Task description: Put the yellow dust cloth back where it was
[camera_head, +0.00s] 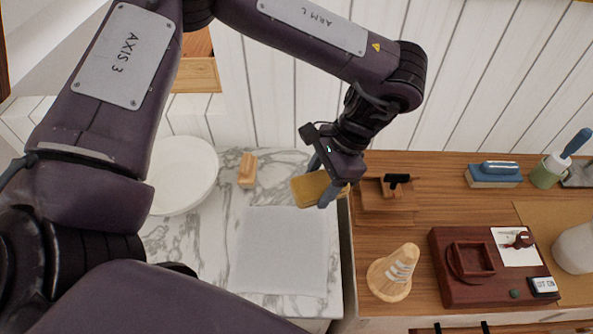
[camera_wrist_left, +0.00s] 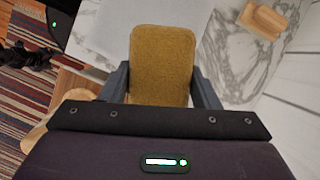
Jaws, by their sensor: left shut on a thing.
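The yellow dust cloth (camera_head: 310,188) is a flat mustard-coloured pad in the head view, above the right edge of the marble top (camera_head: 227,208). My left gripper (camera_head: 326,182) is shut on it. In the left wrist view the cloth (camera_wrist_left: 161,62) stands out between the two fingers of my left gripper (camera_wrist_left: 164,88), which press on its sides. A white-grey square mat (camera_head: 282,250) lies on the marble near the cloth. My right gripper does not show.
A gap separates the two tops.

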